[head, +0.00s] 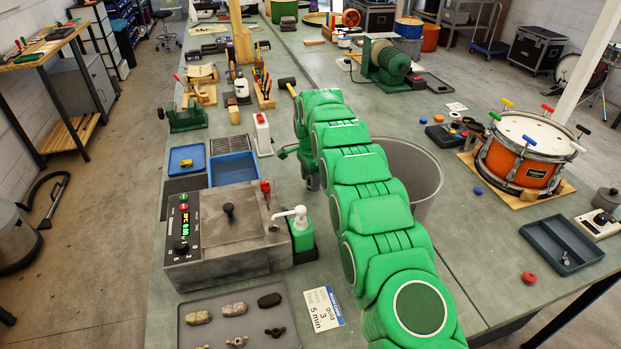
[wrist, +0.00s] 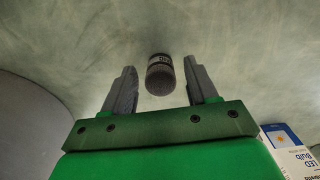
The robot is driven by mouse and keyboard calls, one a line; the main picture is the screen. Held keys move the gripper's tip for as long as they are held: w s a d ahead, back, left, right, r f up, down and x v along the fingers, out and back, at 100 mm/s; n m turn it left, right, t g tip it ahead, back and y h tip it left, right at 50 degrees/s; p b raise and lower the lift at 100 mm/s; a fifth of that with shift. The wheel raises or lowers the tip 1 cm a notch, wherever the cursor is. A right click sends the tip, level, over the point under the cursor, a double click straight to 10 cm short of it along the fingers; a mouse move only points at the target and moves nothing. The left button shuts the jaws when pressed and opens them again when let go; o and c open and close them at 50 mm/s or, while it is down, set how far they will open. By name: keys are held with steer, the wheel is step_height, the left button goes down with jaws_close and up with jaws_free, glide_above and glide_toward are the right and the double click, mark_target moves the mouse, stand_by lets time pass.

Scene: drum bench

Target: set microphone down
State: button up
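In the wrist view, a small dark rounded cylinder with a lettered pale band, which looks like the microphone (wrist: 160,75), shows against the green-grey bench top (wrist: 235,45). My gripper (wrist: 160,78) has its two grey fingers spread wide, one on each side of the microphone. A clear gap shows between each finger and the microphone, so it is not gripped. I cannot tell how far beyond the fingertips it is. In the head view, my green arm hides most of the gripper's area, and I cannot make out the microphone there.
A large grey bin (wrist: 30,125) stands close on the left in the wrist view. An LED bulb box (wrist: 287,145) is at lower right. In the head view, a soap pump bottle (head: 301,230) and grey machine (head: 228,235) stand left of my arm.

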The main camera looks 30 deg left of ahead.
step_height(320, 180, up, 12)
stand_by(1.0)
steer(key=shift+d+r, duration=0.1)
steer(key=shift+r, duration=0.1)
stand_by(0.4)
